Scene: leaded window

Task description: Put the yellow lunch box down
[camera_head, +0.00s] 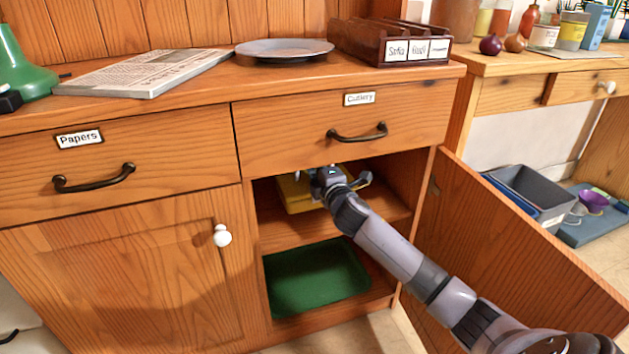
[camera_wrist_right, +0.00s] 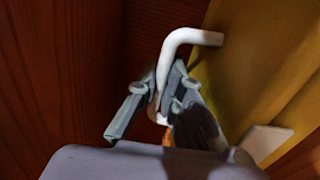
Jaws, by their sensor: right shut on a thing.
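The yellow lunch box (camera_head: 295,193) is inside the open cupboard, at the upper shelf (camera_head: 285,232). Its right part is hidden behind my right gripper (camera_head: 338,180), which reaches in through the doorway. In the right wrist view the yellow side of the box (camera_wrist_right: 245,65) fills the right, with a white bent handle (camera_wrist_right: 185,38). My right gripper (camera_wrist_right: 168,95) is shut on this handle. Whether the box's underside touches the shelf cannot be told. My left gripper is not in view.
A green tray (camera_head: 315,278) lies on the cupboard floor. The open door (camera_head: 510,260) stands to the right of my arm. Above are the Cutlery drawer (camera_head: 290,130) and a counter with a plate (camera_head: 284,47), newspaper (camera_head: 145,72) and brown letter rack (camera_head: 375,38).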

